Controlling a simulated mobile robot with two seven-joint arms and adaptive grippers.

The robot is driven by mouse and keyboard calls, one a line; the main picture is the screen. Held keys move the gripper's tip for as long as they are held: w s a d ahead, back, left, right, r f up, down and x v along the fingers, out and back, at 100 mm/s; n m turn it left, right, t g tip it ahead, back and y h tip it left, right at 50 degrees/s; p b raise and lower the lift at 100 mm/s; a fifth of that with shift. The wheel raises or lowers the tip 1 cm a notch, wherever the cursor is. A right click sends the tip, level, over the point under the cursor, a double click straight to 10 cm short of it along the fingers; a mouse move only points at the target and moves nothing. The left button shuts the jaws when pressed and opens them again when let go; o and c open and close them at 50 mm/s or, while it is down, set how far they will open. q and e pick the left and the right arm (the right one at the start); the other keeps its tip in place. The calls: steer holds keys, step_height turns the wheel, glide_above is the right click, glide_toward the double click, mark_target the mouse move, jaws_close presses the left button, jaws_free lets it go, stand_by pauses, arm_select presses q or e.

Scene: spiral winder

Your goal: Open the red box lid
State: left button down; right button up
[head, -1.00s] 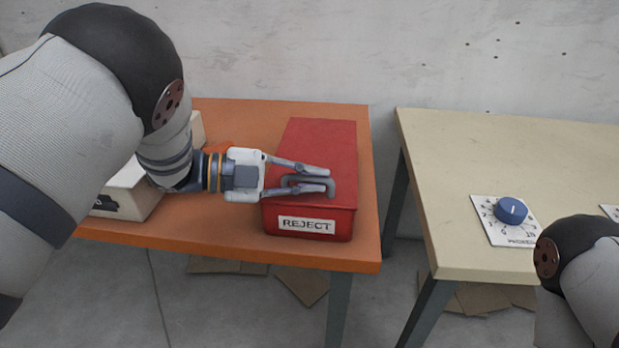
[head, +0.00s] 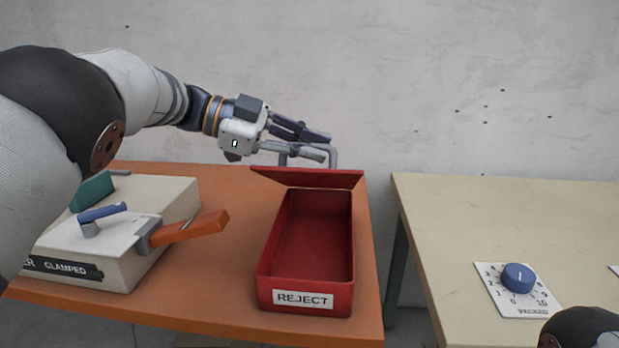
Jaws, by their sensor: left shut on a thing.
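The red box (head: 265,265) with the REJECT label (head: 303,299) sits on the orange table. Its lid (head: 308,177) is raised at the back edge and shows nearly edge-on. The inside of the box is visible and looks empty. My left gripper (head: 322,146) is above the back of the box, its fingers shut on the grey lid handle (head: 334,157). Part of the handle is hidden by the fingers. My right gripper is out of view; only a piece of my right arm shows at the lower right.
A cream fixture (head: 130,205) with a CLAMPED label, a blue lever (head: 102,213) and an orange handle (head: 200,227) stands left of the box on the orange table (head: 215,310). A cream table (head: 440,225) with a blue dial (head: 518,278) stands right, across a gap.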

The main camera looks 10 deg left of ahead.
arm_select(q)
steer(key=shift+w+r+n+b, duration=0.4)
steer(key=shift+w+r+b, duration=0.15)
steer(key=shift+w+r, duration=0.35)
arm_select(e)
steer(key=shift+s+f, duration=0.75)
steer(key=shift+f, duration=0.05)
